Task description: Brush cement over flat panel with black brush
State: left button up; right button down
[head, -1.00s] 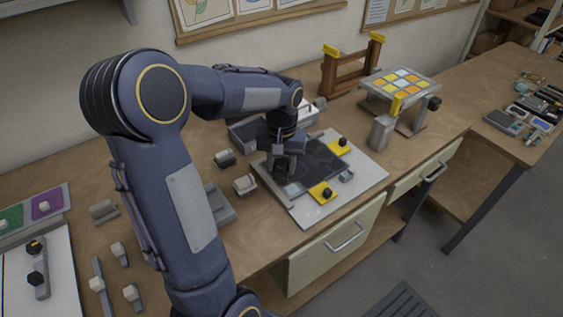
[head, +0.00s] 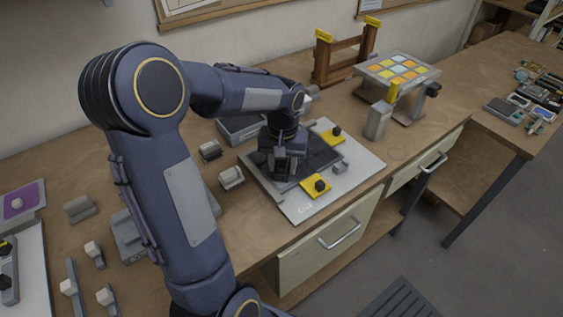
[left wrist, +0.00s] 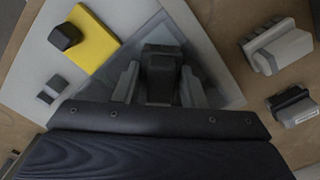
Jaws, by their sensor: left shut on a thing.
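The flat panel (head: 322,152) is a dark sheet on a pale board (head: 362,168), held by two yellow clamps with black knobs, one at the far edge (head: 328,138) and one at the near edge (head: 314,187). My left gripper (head: 283,167) points down over the panel's left part. In the left wrist view its grey fingers (left wrist: 160,88) are shut on a dark block, which I take to be the black brush (left wrist: 161,62). The brush's bristles are hidden, so I cannot tell whether they touch the panel. No cement stands out. My right gripper is not in view.
Grey-and-white blocks (head: 231,177) stand left of the board. A grey tray (head: 240,128) lies behind it. A wooden rack (head: 346,55) and a metal stand with coloured tiles (head: 397,69) are at the back right. Bare bench lies right of the board.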

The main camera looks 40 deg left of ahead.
aim_at(282, 162)
pick_arm(q)
jog(key=r+p, duration=0.2)
jog(key=r, duration=0.2)
jog(key=shift+s, duration=0.2)
jog(key=shift+w+r+p, duration=0.2)
jog(key=shift+r+p, duration=0.8)
jog(key=shift+r, duration=0.05)
jog(key=shift+r+p, duration=0.85)
jog(key=shift+r, duration=0.2)
jog(key=shift+s, duration=0.1)
